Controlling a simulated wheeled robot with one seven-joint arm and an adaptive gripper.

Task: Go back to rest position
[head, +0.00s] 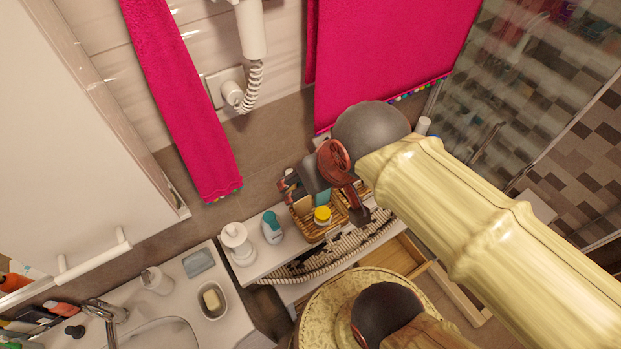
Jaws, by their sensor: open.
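My arm reaches in from the lower right in the head view. My gripper (335,199) hangs above a white cabinet (258,262), over or close to a wicker basket (313,233). Its fingers are spread apart and I see nothing held between them. The basket holds a yellow-capped jar and other small items, partly hidden by the gripper. An open drawer (401,257) with a light wooden bottom sticks out from the front of the cabinet. I cannot tell whether the gripper touches anything.
A white pump bottle (237,243) and a teal-and-white bottle (272,227) stand left of the basket. A washbasin (155,334) is at the lower left, with a wall cabinet (75,130) above. Pink towels (385,55) hang behind. A glass shower screen is at right.

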